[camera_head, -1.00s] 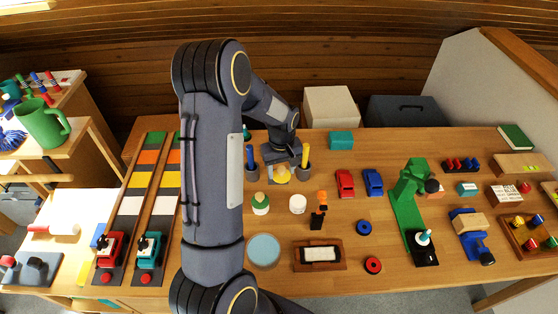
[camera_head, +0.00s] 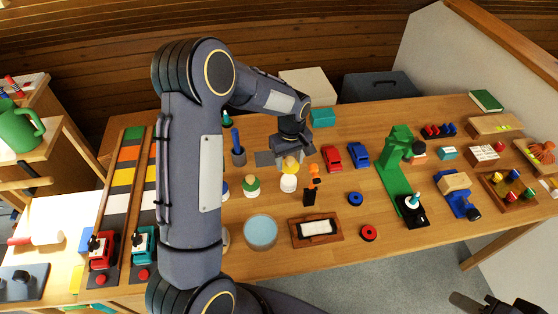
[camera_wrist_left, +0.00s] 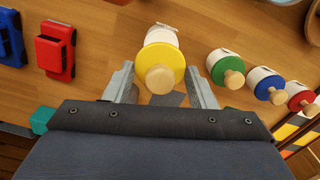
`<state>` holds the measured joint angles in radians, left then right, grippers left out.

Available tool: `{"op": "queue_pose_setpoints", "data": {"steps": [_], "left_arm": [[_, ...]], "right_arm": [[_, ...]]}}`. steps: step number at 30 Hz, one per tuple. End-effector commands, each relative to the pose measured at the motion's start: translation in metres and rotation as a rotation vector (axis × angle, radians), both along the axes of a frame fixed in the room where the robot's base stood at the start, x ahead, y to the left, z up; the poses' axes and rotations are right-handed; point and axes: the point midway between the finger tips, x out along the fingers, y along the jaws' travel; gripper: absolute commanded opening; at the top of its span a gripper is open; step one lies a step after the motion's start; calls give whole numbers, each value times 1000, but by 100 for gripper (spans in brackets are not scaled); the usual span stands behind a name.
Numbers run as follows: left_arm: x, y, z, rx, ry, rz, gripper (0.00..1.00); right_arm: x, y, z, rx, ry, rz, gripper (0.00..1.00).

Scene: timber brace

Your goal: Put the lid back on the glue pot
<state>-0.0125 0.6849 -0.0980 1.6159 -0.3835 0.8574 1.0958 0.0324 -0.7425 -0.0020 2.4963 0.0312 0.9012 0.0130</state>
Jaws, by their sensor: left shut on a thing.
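The yellow lid (camera_head: 290,163) with its round wooden knob is held by my left gripper (camera_head: 291,154). In the left wrist view the lid (camera_wrist_left: 160,68) sits between the two fingertips of the gripper (camera_wrist_left: 160,78), which are shut on its sides. The open white glue pot (camera_head: 288,183) stands on the table just in front of the lid. In the wrist view the pot (camera_wrist_left: 161,36) is partly hidden behind the lid. Whether lid and pot touch is unclear. My right gripper (camera_head: 497,305) shows only in part at the bottom right edge.
Pots with green (camera_head: 251,185), blue (camera_wrist_left: 269,86) and red (camera_wrist_left: 301,98) lids stand beside the white pot.

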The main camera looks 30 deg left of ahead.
Motion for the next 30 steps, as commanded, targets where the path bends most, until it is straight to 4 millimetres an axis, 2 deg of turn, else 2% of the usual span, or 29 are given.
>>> {"op": "queue_pose_setpoints", "data": {"steps": [16,21,30], "left_arm": [[-1,1,-52,1,1,1,29],[-1,1,-59,0,0,0,29],[-1,1,-59,0,0,1,29]], "right_arm": [[0,0,-35,0,0,0,36],[0,0,-41,0,0,0,36],[0,0,-40,0,0,0,36]]}}
